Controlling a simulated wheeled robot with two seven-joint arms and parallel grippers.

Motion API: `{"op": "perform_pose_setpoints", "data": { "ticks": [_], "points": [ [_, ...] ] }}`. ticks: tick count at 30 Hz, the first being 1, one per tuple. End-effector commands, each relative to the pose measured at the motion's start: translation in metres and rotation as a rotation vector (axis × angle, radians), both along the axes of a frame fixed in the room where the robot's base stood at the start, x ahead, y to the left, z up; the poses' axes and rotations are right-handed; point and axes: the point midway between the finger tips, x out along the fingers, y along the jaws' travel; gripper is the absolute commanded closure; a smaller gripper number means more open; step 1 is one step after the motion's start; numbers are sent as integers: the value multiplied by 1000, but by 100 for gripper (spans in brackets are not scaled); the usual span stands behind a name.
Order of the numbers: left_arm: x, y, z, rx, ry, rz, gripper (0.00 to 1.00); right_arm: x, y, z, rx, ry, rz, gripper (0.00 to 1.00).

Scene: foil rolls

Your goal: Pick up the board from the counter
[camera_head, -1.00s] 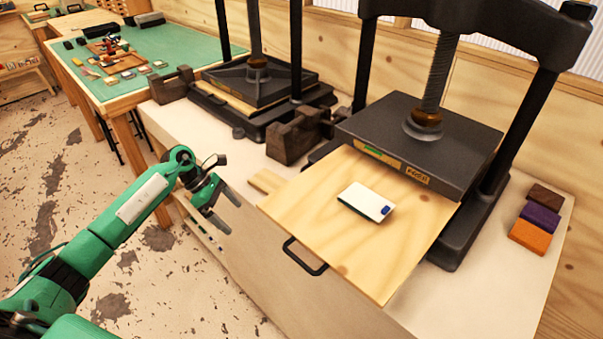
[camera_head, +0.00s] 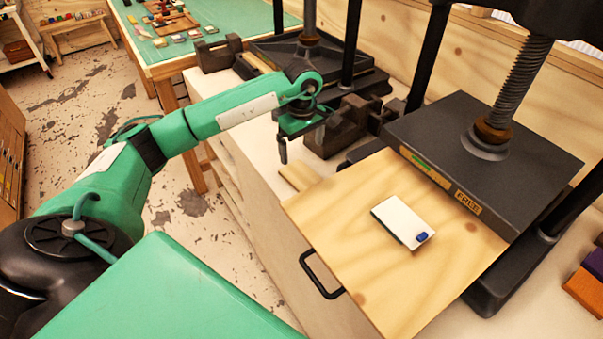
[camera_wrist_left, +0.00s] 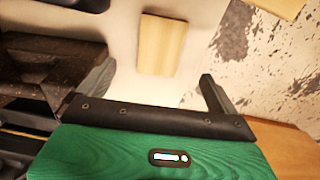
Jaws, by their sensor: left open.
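A small pale wooden board (camera_head: 299,176) lies flat on the white counter (camera_head: 262,168), beside the left edge of the larger plywood sheet. In the left wrist view the small board (camera_wrist_left: 162,45) lies ahead of my left gripper (camera_wrist_left: 155,78), roughly between the lines of its two spread fingers, and not touched. In the head view my left gripper (camera_head: 301,146) points down above the counter, just behind the small board, open and empty. My right gripper is not in view.
Dark blocks (camera_head: 345,128) stand close behind my left gripper. Orange and purple blocks (camera_head: 588,285) lie at right.

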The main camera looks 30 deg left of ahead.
Motion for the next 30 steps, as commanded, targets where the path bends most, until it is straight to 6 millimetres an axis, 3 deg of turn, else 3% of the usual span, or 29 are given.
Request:
{"op": "perform_pose_setpoints", "data": {
  "ticks": [6, 14, 24, 30],
  "points": [
    [-1, -1, -36, -2, 4, 0, 4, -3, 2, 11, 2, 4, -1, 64],
    [-1, -1, -53, -2, 4, 2, 4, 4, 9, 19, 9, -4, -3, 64],
    [-2, -2, -95, -3, 2, 1, 4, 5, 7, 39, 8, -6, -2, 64],
    [-2, -1, -99, -1, 0, 1, 4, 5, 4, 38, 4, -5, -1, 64]
  ]
}}
